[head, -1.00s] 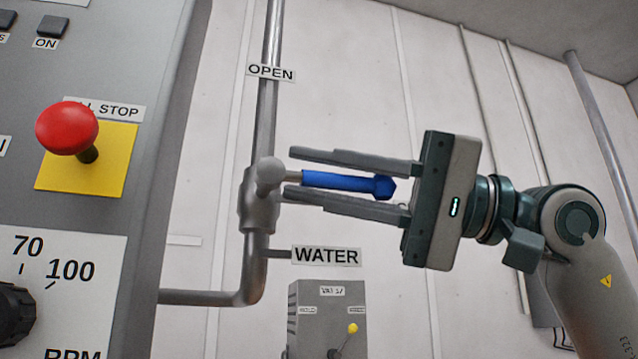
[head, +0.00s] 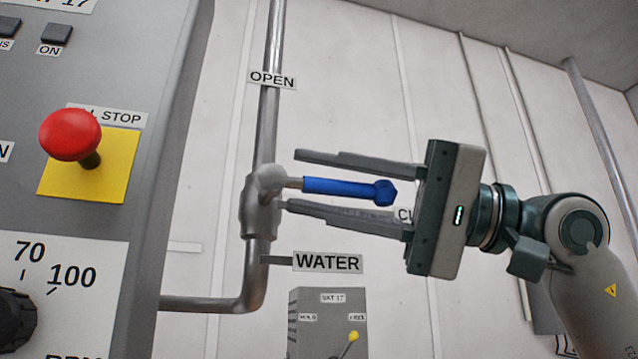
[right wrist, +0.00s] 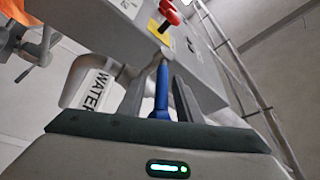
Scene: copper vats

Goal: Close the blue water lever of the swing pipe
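The blue water lever (head: 345,187) sticks out to the right, nearly level, from the grey valve on the swing pipe (head: 262,215). The OPEN label (head: 272,79) is above it; a partly hidden label starting with "C" (head: 402,214) is below its tip. My right gripper (head: 288,180) is open, with one finger above the lever and one below, a gap to each. In the right wrist view the blue lever (right wrist: 162,92) lies between both fingers (right wrist: 159,78). My left gripper is not in view.
A control panel (head: 150,150) with a red stop button (head: 70,135) fills the left. The WATER label (head: 328,262) is below the valve. A grey box (head: 325,325) with a yellow-tipped lever (head: 353,336) stands lower down. The pale wall behind is mostly bare.

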